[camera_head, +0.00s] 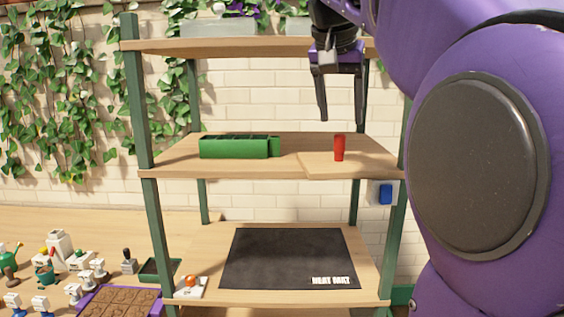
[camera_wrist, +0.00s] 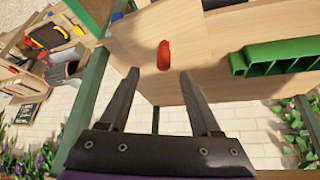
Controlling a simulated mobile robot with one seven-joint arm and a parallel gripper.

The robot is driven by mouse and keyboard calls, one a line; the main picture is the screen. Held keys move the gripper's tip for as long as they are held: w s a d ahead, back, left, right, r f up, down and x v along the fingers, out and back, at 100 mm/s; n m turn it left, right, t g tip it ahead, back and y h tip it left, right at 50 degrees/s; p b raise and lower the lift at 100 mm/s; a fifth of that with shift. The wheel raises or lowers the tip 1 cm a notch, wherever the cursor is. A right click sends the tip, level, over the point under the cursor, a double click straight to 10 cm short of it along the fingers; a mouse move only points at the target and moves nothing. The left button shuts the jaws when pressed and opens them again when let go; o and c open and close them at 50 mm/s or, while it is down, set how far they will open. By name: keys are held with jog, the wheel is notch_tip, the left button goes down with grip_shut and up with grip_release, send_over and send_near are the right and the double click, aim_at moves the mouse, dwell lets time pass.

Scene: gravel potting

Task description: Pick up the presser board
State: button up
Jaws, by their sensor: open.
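The presser board (camera_head: 372,166) looks like a flat light-wood board with an upright red handle (camera_head: 339,148). It lies on the right part of the middle shelf. The wrist view also shows the board (camera_wrist: 140,38) and its red handle (camera_wrist: 163,55), seen from above. My gripper (camera_head: 341,117) hangs above the handle in the head view, fingers pointing down, open and empty. In the wrist view the handle appears just beyond and between the fingertips (camera_wrist: 158,74), apart from them.
A green divided tray (camera_head: 235,147) stands left of the board on the middle shelf. The upper shelf (camera_head: 230,47) and green posts (camera_head: 137,90) frame the space around my gripper. A black mat (camera_head: 290,258) lies on the lower shelf. Small items stand at lower left.

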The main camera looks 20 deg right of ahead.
aim_at(340, 135)
jog(key=x, duration=0.3)
jog(key=b+x, duration=0.1)
jog(key=x, duration=0.3)
jog(key=shift+w+f, duration=0.15)
jog(key=shift+w, duration=0.35)
grip_shut()
dwell(1.0)
